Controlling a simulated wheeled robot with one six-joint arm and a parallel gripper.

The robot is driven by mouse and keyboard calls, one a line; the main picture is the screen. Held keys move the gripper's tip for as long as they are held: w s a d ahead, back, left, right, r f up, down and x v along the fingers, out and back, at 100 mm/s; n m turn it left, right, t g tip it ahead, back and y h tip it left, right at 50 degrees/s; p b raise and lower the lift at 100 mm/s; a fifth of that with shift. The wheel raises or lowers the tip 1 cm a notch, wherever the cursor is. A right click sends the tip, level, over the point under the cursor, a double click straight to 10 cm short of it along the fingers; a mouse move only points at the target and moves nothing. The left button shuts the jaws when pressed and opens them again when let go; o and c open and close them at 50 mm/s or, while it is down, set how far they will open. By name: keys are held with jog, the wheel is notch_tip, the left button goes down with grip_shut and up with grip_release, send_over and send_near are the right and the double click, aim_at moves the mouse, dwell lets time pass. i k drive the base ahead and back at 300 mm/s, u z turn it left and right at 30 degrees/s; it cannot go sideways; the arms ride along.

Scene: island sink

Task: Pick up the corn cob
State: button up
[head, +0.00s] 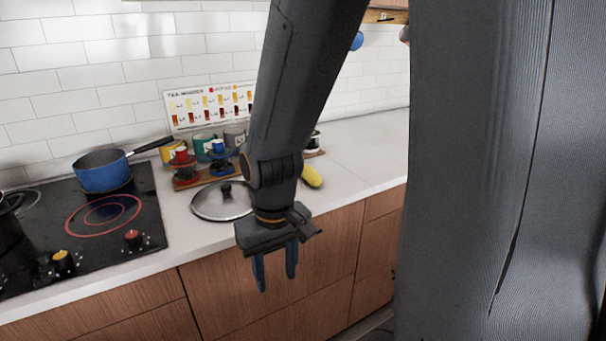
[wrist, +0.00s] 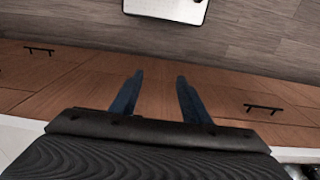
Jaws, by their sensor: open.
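A yellow corn cob (head: 311,176) lies on the white counter, just right of my arm, which hides part of it in the head view. My gripper (head: 275,275) hangs open and empty, pointing down in front of the wooden cabinet fronts, below the counter's front edge. It is apart from the corn cob. The corn cob does not show in the wrist view.
A glass lid (head: 222,201) lies on the counter left of my arm. A blue pan (head: 103,170) stands on the black stove. Several mugs (head: 203,146) and red and blue items stand at the back. Counter right of the cob (head: 365,150) is clear.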

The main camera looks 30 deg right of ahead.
aim_at(312, 177)
jog(key=k, duration=0.5)
jog(key=z, duration=1.75)
jog(key=i, duration=1.15)
jog(key=u, duration=1.7)
